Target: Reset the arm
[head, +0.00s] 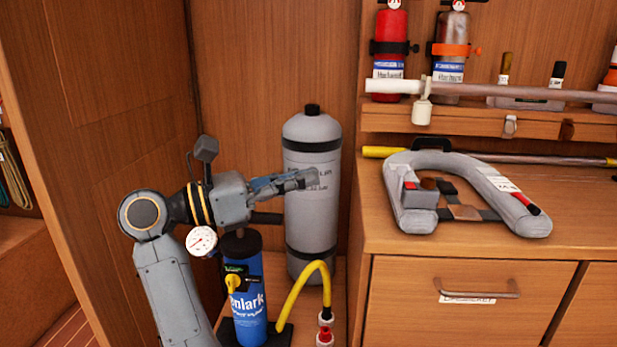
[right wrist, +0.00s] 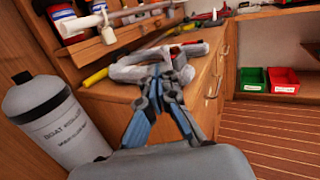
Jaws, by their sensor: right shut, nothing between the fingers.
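My right gripper (head: 308,179) is shut and empty, its blue-grey fingers pointing right in the head view. It stands in front of the grey tank (head: 312,235), overlapping it in the picture; I cannot tell the gap. In the right wrist view the fingers (right wrist: 165,72) come together at their tips, with the grey life vest (right wrist: 128,72) beyond them. The wrist hangs above the blue pump cylinder (head: 250,290) in the head view. My left gripper is not in view.
The life vest (head: 425,200) lies on the wooden cabinet (head: 440,300) at right. A pressure gauge (head: 201,241) and yellow hose (head: 300,285) are near the pump. Green (right wrist: 252,79) and red (right wrist: 285,80) bins stand far right.

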